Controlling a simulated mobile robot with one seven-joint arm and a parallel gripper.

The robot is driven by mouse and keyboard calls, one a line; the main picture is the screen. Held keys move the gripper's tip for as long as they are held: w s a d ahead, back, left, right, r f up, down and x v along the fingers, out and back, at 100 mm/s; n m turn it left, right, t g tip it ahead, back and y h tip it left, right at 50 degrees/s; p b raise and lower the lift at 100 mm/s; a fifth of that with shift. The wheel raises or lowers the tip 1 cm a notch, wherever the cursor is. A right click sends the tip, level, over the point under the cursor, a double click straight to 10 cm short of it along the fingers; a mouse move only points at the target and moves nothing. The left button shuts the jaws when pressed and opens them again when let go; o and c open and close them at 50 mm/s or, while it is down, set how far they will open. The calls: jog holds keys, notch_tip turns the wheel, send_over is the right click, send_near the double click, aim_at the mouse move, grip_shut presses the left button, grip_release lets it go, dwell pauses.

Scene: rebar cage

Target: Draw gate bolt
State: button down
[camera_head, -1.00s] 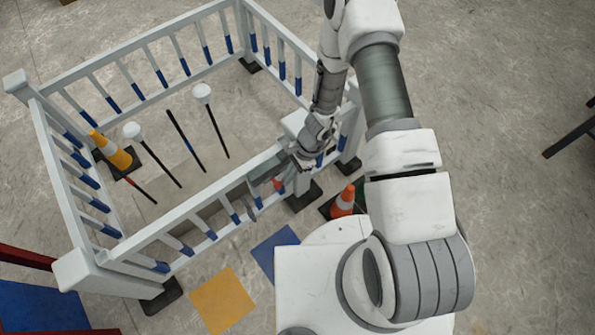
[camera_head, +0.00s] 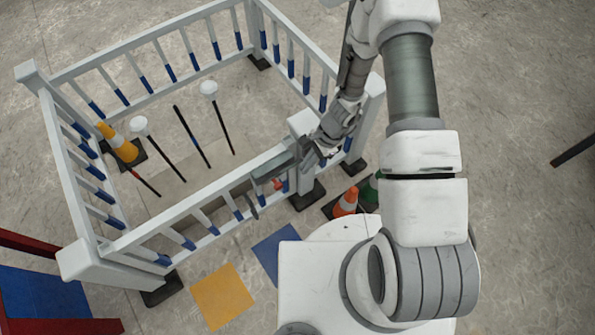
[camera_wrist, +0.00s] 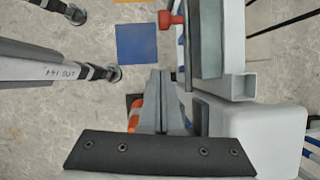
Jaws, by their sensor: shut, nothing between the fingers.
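The gate bolt shows as a red knob (camera_head: 278,184) by a grey metal plate (camera_head: 274,166) at the right end of the white gate rail (camera_head: 215,200). In the wrist view the red knob (camera_wrist: 170,20) is at the top, beside a grey metal strip (camera_wrist: 206,40). My gripper (camera_head: 308,158) is by the white gate post (camera_head: 303,122), to the right of the knob and apart from it. In the wrist view my gripper (camera_wrist: 160,76) has its fingers together and empty, with a gap to the knob. The bolt's rod is not clear.
The white pen has pale rails and blue-tipped bars. Orange (camera_head: 345,202) and green (camera_head: 369,188) cones stand right of the gate post. A yellow cone (camera_head: 118,142) and several capped rods are inside. Blue (camera_head: 277,252) and yellow (camera_head: 223,297) floor squares lie in front of the gate.

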jog(key=p+v, duration=0.1)
jog(key=v, duration=0.4)
jog(key=shift+d+r, duration=0.1)
jog(key=shift+r, duration=0.1)
jog(key=shift+w, duration=0.1)
notch_tip(320, 180, up, 24)
jog(key=w+d+n+t, duration=0.1)
jog(key=w+n+t, duration=0.2)
jog(key=n, duration=0.3)
jog(key=s+d+r+n+t+h, duration=0.2)
jog(key=s+d+r+n+t, duration=0.15)
jog(key=s+r, duration=0.55)
jog(key=s+d+r+n+t+h, duration=0.25)
jog(key=s+d+r, duration=0.35)
jog(key=r, duration=0.5)
notch_tip(320, 180, up, 17)
jog(key=a+g+p, duration=0.1)
jog(key=p, duration=1.6)
jog(key=shift+s+a+n, duration=0.2)
jog(key=shift+s+n, duration=0.15)
jog(key=shift+n, duration=0.05)
